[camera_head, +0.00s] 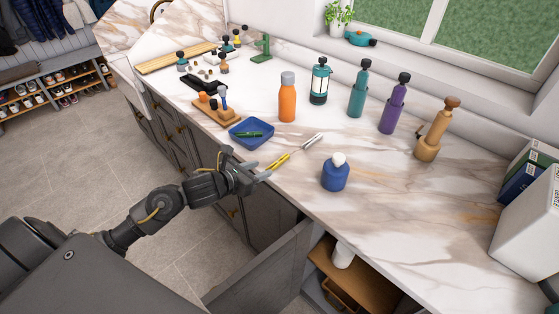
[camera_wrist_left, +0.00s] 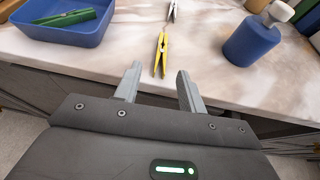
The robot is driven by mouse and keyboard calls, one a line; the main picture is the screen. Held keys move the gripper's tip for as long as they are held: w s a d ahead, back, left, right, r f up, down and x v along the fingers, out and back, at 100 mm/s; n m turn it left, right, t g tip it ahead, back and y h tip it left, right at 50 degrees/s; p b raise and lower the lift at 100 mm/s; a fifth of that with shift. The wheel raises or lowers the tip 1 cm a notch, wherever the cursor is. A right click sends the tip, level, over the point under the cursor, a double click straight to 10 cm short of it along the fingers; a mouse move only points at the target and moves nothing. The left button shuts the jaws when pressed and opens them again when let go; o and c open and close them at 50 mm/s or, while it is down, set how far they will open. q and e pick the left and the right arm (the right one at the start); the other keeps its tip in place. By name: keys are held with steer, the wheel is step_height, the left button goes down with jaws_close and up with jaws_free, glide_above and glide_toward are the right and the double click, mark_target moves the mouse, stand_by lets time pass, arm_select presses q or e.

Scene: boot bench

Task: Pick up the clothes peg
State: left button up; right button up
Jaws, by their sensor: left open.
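A yellow clothes peg (camera_head: 279,161) lies on the marble counter near its front edge; it also shows in the left wrist view (camera_wrist_left: 160,54). My left gripper (camera_head: 259,176) is at the counter's front edge, just short of the yellow peg. In the left wrist view its fingers (camera_wrist_left: 158,84) are apart with nothing between them, and the yellow peg lies just beyond their tips, roughly in line with the gap. A grey-white peg-like item (camera_head: 312,142) lies behind the yellow peg. A green peg-like item (camera_head: 249,134) lies in a blue tray. My right gripper is out of view.
The blue tray (camera_wrist_left: 90,34) is left of the peg. A blue round bottle (camera_head: 335,176) stands to its right. An orange bottle (camera_head: 287,103) and several other bottles stand further back. Bare counter (camera_head: 400,205) lies at the right. A cabinet door (camera_head: 270,270) stands open below.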

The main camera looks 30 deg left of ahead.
mark_target(272, 165)
arm_select(q)
steer(key=shift+w+d+f, duration=0.2)
steer(key=shift+w, duration=0.25)
steer(key=shift+w+d+p, duration=0.1)
steer(key=shift+w+p, duration=0.2)
steer(key=shift+p, duration=0.05)
steer(key=p+x, duration=0.1)
steer(key=x, duration=0.2)
steer(key=shift+w+d+p, duration=0.15)
steer(key=shift+w+p, duration=0.2)
steer(key=shift+w, duration=0.05)
steer(key=shift+w+d+f, duration=0.15)
steer(key=shift+w+f, duration=0.05)
steer(key=shift+w, duration=0.2)
steer(key=shift+s, duration=0.1)
jaws_close()
